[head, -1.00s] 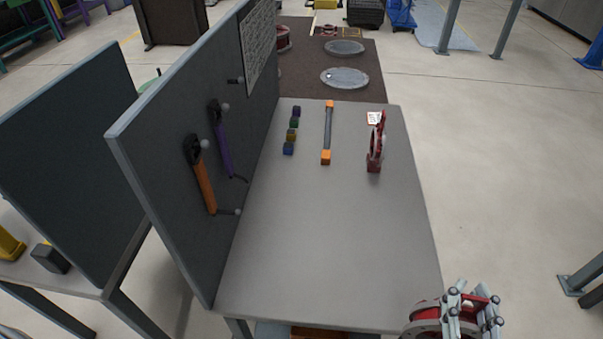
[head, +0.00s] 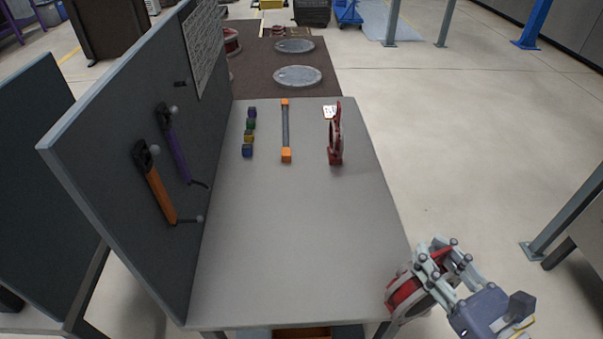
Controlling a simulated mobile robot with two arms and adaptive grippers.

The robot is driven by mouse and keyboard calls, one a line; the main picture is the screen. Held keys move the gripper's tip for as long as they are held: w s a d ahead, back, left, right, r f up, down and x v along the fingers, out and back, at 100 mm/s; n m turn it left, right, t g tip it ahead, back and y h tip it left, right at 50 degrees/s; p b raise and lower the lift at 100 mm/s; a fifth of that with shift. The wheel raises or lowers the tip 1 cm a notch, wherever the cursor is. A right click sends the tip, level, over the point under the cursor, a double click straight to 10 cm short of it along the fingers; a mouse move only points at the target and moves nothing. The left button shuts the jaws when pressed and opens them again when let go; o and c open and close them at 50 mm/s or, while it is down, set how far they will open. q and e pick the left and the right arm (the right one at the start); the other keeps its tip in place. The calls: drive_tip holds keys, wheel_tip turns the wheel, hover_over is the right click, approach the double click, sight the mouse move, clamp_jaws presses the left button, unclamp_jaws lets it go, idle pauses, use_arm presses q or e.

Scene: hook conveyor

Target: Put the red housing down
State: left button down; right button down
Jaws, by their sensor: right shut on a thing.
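The red housing (head: 404,290) is a round red and grey part at the lower right of the head view. My right gripper (head: 425,275) is shut on it, at the table's front right corner. The fingers and wrist hide part of the housing. I cannot tell whether the housing touches the table edge. The grey table (head: 285,235) has a wide bare top to the left of the gripper. My left gripper is not in view.
Another red part (head: 336,140) stands upright towards the table's back right. An orange-ended bar (head: 286,130) and several small coloured blocks (head: 248,138) lie left of it. A dark panel (head: 120,150) with hanging tools borders the table's left side.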

drive_tip(key=shift+w+a+r+n+y, duration=0.1)
drive_tip(key=shift+a+r+n+y, duration=0.2)
drive_tip(key=shift+y, duration=0.2)
drive_tip(key=shift+w, duration=0.15)
drive_tip(key=shift+w+a+f+b, duration=0.15)
drive_tip(key=shift+w+b, duration=0.2)
drive_tip(key=shift+w, duration=0.15)
drive_tip(key=shift+w+a, duration=0.5)
drive_tip(key=shift+w, duration=0.1)
drive_tip(key=w+a+f+p, duration=0.4)
drive_tip(key=w+a, duration=0.2)
drive_tip(key=w, duration=0.5)
drive_tip(key=shift+w+a+f, duration=0.25)
drive_tip(key=shift+f, duration=0.1)
